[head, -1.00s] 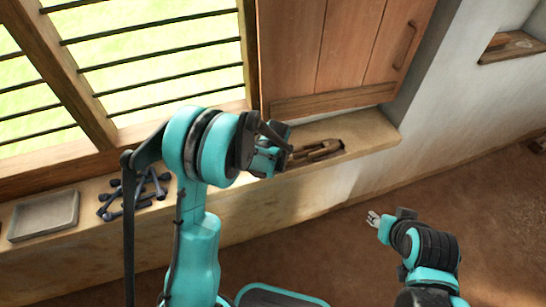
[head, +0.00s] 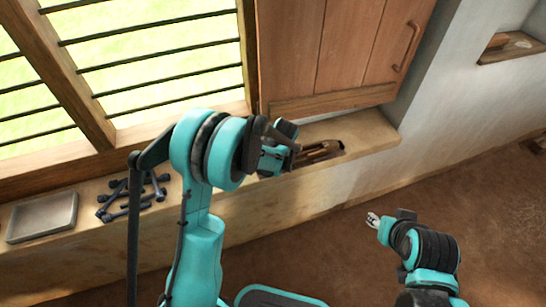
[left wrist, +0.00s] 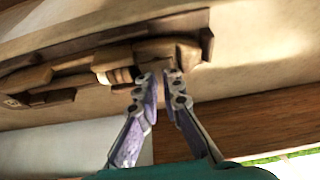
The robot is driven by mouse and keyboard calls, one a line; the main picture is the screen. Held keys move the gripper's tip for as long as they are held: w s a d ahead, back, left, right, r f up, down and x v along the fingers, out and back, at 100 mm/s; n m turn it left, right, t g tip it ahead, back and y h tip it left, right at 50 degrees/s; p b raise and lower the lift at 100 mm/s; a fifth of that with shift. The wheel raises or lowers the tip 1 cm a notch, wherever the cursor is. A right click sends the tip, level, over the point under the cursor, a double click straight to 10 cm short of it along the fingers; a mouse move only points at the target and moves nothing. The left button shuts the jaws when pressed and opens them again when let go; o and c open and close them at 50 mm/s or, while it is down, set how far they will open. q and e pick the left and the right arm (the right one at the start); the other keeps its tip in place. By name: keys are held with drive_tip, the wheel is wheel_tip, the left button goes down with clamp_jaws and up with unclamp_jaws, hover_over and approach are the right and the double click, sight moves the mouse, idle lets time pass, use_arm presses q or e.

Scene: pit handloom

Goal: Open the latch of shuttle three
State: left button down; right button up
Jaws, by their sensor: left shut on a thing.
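A wooden shuttle (head: 322,150) lies in a dark tray on the window sill; the left arm hides its left end in the head view. In the left wrist view the shuttle (left wrist: 60,85) runs across the upper left, with wooden parts along it. My left gripper (left wrist: 160,76) is at the shuttle's right end, its fingertips close together on a small wooden part that they mostly hide. I cannot make out the latch clearly. My right gripper (head: 373,219) is over the floor, away from the shuttle, and too small to judge.
A grey tray (head: 43,217) and several dark tools (head: 130,197) lie on the sill (head: 225,205) at left. A barred window and a wooden shutter (head: 325,45) stand behind the sill. A wall niche (head: 511,46) is at upper right. The floor at right is clear.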

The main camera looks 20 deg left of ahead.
use_arm(q)
drive_tip(key=c, duration=1.7)
unclamp_jaws()
drive_tip(key=shift+v, duration=4)
drive_tip(key=s+a+r+m+t+h, duration=0.1)
drive_tip(key=s+r+m, duration=0.1)
drive_tip(key=s, duration=0.5)
drive_tip(key=s+r+m+t, duration=0.1)
drive_tip(key=s+r+m, duration=0.1)
drive_tip(key=s+r, duration=0.3)
drive_tip(key=s+a+r+m+t+h, duration=0.1)
drive_tip(key=s+r+m, duration=0.2)
drive_tip(key=s, duration=0.8)
drive_tip(key=shift+s+a+r+t+h, duration=0.2)
drive_tip(key=shift+a+r+t+h, duration=0.1)
drive_tip(key=shift+a+r, duration=0.1)
